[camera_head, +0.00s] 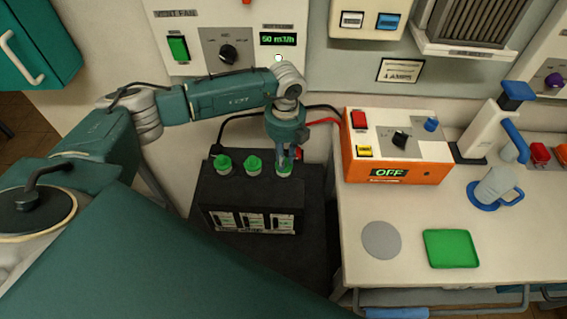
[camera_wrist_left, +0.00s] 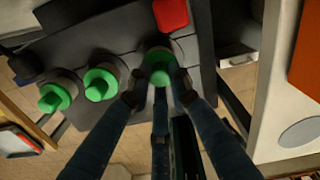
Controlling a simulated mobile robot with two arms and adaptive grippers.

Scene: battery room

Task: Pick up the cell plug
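The black battery (camera_head: 248,192) stands on a dark surface beside the white table and has three green cell plugs along its top. The left plug (camera_head: 222,163) and the middle plug (camera_head: 254,165) sit in their sockets. My left gripper (camera_head: 285,158) points down at the right plug (camera_head: 284,170). In the left wrist view the fingertips (camera_wrist_left: 159,94) surround this right plug (camera_wrist_left: 158,66) closely. Whether they press on it I cannot tell. The other plugs (camera_wrist_left: 101,82) show to the left, clear of the fingers. My right gripper is not in view.
A red terminal cover (camera_wrist_left: 171,14) is near the right plug. An orange charger (camera_head: 395,172) reading OFF stands on the white table (camera_head: 350,222), with a grey disc (camera_head: 381,240), a green tray (camera_head: 450,249) and a clear jug (camera_head: 496,186). The wall panel (camera_head: 210,22) is behind my arm.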

